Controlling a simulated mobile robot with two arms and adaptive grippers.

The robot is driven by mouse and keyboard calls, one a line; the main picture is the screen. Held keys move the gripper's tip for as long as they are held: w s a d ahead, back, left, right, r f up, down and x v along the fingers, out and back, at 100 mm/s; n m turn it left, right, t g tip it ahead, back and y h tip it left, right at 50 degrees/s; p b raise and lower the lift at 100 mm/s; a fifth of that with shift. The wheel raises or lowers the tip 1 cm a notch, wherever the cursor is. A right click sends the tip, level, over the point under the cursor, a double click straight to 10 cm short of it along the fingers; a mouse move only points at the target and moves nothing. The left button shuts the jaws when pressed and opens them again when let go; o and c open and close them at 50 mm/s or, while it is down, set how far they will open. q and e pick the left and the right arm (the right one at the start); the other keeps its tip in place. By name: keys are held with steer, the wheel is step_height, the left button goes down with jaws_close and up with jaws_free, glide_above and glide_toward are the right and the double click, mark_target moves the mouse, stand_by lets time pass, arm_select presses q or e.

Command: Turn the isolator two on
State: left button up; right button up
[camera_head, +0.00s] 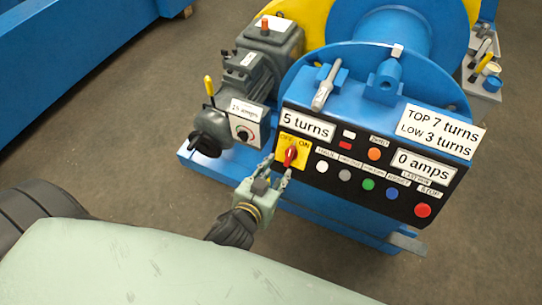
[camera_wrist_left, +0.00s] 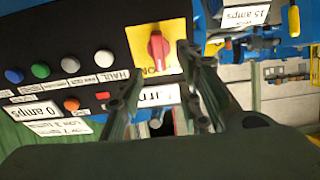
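A red rotary switch (camera_head: 290,155) sits on a yellow OFF/ON plate (camera_head: 287,145) at the left end of the black control panel. No label reading "isolator two" is legible. Its handle looks roughly upright; I cannot tell which setting it is at. In the left wrist view, the red knob (camera_wrist_left: 157,47) shows just beyond the fingertips on the yellow plate (camera_wrist_left: 170,62). My left gripper (camera_head: 277,168) is open and empty in front of the switch; its fingers also show apart in the left wrist view (camera_wrist_left: 158,72). I see no contact with the knob. My right gripper is not in view.
Coloured push buttons, including a red one (camera_head: 422,210), line the panel right of the switch. A grey box with a black knob (camera_head: 243,133) and a yellow-tipped lever (camera_head: 209,86) stand to the left. A pale green surface (camera_head: 150,270) fills the foreground.

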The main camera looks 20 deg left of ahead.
mark_target(289, 157)
arm_select(q)
steer(key=x, duration=0.4)
steer(key=shift+w+d+r, duration=0.1)
steer(key=shift+w+d, duration=0.05)
steer(key=x, duration=0.3)
steer(key=shift+w, duration=0.1)
steer(key=c, duration=0.6)
jaws_close()
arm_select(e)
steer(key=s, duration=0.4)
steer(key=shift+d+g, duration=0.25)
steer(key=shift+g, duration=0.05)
